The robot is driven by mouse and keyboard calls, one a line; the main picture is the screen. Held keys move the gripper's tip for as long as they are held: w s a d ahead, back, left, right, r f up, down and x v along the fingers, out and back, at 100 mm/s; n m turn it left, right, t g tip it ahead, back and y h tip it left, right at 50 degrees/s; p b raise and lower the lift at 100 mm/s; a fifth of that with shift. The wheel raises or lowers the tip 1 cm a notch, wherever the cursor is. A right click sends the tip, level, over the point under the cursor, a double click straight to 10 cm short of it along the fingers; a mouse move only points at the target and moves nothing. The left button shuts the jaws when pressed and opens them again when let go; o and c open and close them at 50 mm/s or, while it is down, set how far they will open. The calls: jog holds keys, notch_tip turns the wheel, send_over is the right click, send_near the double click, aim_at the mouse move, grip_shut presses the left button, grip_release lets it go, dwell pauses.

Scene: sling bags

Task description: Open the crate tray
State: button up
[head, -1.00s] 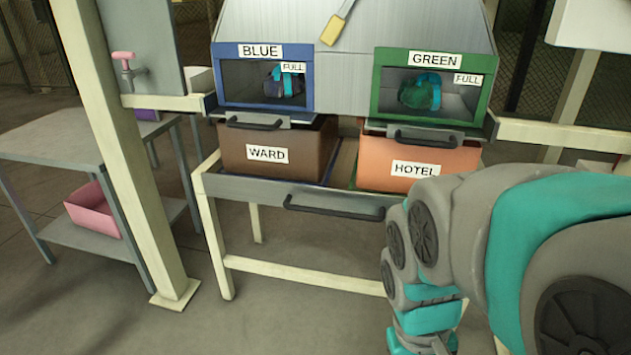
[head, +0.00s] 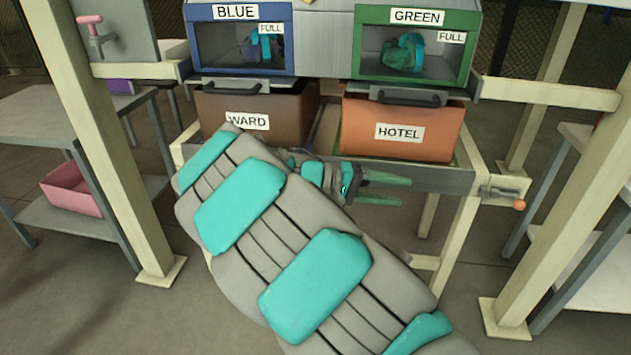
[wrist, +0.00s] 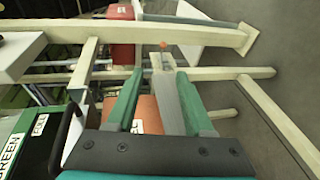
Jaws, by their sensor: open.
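The crate tray (head: 445,179) is a grey tray under the two crates. Its front shows right of my gripper in the head view; my arm hides the rest, including its black handle. The brown WARD crate (head: 285,112) and the orange HOTEL crate (head: 440,142) stand on it. My gripper (head: 408,190) is open in front of the tray, its green fingers pointing right. In the wrist view the grey tray front (wrist: 172,100) shows between the fingers (wrist: 155,100), with the orange crate beside it. I see nothing held.
A latch-like fitting with an orange knob (head: 519,205) is at the tray's right end, and its knob also shows in the wrist view (wrist: 164,45). Cream posts (head: 120,150) flank the stand. Side tables are at left and right. Blue and green FULL bins are above the crates.

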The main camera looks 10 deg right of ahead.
jog(key=w+a+f+n+t+h, duration=0.1)
jog(key=w+a+f+n+t, duration=0.15)
jog(key=w+a, duration=0.35)
jog(key=w+a+f+n+t+h+b, duration=0.1)
jog(key=w+a+f+t, duration=0.3)
jog(key=a, duration=0.3)
jog(key=w+a+f+n+t, duration=0.1)
jog(key=w+a+f+t, duration=0.2)
jog(key=w+a, duration=0.3)
jog(key=x, duration=0.4)
jog(key=s+x, duration=0.1)
jog(key=x, duration=0.1)
jog(key=shift+w+d+r, duration=0.1)
jog(key=shift+d+r, duration=0.2)
jog(key=shift+r, duration=0.05)
grip_shut()
